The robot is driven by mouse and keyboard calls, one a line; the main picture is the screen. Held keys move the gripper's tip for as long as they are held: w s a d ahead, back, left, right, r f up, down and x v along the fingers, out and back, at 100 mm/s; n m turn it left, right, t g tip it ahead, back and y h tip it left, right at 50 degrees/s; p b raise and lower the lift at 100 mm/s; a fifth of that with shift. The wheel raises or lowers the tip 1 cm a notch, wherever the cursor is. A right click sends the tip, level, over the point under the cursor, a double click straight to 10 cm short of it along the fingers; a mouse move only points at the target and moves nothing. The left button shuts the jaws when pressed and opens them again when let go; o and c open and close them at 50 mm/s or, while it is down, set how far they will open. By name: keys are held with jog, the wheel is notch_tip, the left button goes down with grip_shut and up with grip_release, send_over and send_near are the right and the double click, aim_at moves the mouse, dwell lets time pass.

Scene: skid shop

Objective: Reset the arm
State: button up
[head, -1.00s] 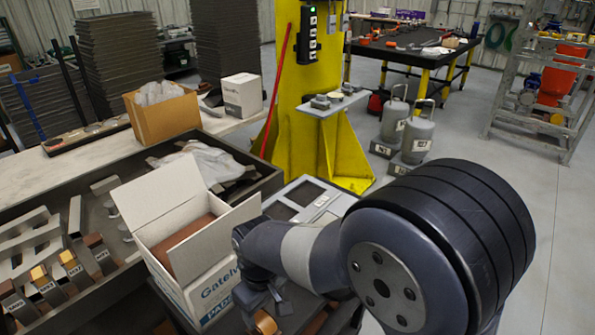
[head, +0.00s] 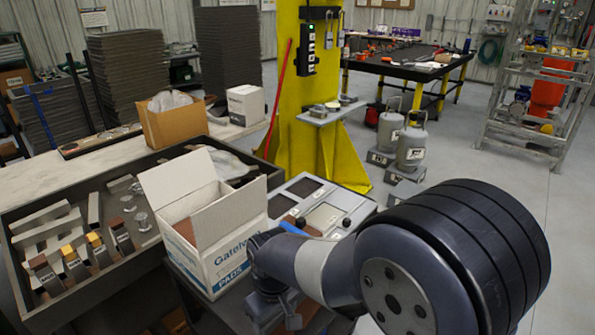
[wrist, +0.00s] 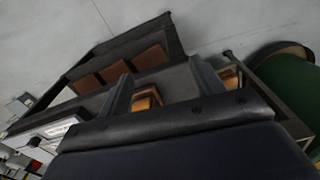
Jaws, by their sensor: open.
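My arm crosses the lower right of the head view and reaches left to my gripper (head: 278,318), which points down beside the white carton. In the wrist view my gripper (wrist: 160,88) shows two dark fingers set apart. An orange-brown block (wrist: 147,99) shows in the gap between them; I cannot tell its distance, and neither finger visibly grips it. Another such block (wrist: 229,76) shows right of the fingers. My gripper's body hides what lies below it.
An open white carton (head: 226,240) stands close left of my gripper. A dark-rimmed tray (head: 150,256) with metal bars and labelled blocks lies further left. A grey panel (head: 350,203) is behind my arm, before a yellow column (head: 300,110). Floor (head: 490,160) at right is clear.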

jog(key=w+d+f+m+p, duration=0.1)
jog(key=d+f+m, duration=0.3)
jog(key=d+f, duration=0.5)
jog(key=w+d+f+m+p, duration=0.1)
jog(key=w+d+f+m, duration=0.3)
jog(key=d+f, duration=0.6)
jog(key=shift+f, duration=1.9)
